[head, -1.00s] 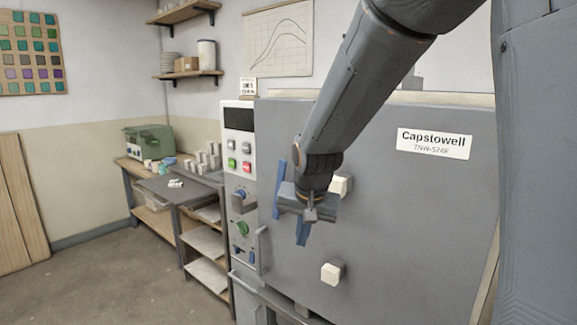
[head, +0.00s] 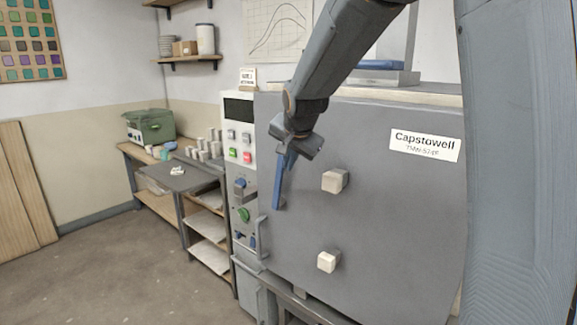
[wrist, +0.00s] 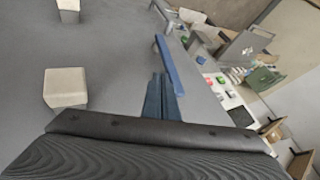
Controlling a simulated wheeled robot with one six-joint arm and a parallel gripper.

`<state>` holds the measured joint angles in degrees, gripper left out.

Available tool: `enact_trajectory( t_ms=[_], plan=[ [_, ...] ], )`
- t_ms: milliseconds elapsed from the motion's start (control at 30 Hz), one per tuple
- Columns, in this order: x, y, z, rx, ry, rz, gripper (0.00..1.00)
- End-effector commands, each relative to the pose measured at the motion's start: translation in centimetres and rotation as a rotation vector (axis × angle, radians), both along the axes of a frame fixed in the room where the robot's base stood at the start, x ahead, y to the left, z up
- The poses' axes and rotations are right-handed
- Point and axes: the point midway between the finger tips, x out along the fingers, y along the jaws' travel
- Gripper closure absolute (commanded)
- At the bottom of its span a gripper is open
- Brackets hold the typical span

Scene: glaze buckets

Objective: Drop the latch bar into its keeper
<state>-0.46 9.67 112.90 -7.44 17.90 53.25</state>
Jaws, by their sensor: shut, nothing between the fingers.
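The latch bar, a long blue strip (head: 278,186), stands nearly upright against the left part of the grey kiln door. It also shows in the wrist view as a blue bar (wrist: 172,66). My gripper (head: 291,160) is by the bar's upper end in the head view and partly covers it. In the wrist view, its dark blue fingers (wrist: 160,92) are together and empty, beside the bar; I cannot tell whether they touch it. A dark grey bracket-like piece (head: 243,195) on the control panel left of the door may be the keeper.
Two pale square plugs (head: 334,181) (head: 327,261) stick out of the door. The control panel (head: 239,139) has buttons and a green knob. A workbench (head: 176,178) with small pots stands farther left; the floor in front is clear.

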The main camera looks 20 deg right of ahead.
Motion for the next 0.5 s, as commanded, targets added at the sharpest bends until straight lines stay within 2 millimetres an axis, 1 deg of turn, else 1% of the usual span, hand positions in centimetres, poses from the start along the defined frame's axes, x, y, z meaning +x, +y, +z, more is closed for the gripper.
enact_trajectory(
  t_ms=[300,500],
  plan=[
    [2.8,-0.2,-3.5,0.000,0.004,0.000,1.00],
    [4.5,-0.2,-5.4,0.000,0.001,0.000,1.00]
  ],
)
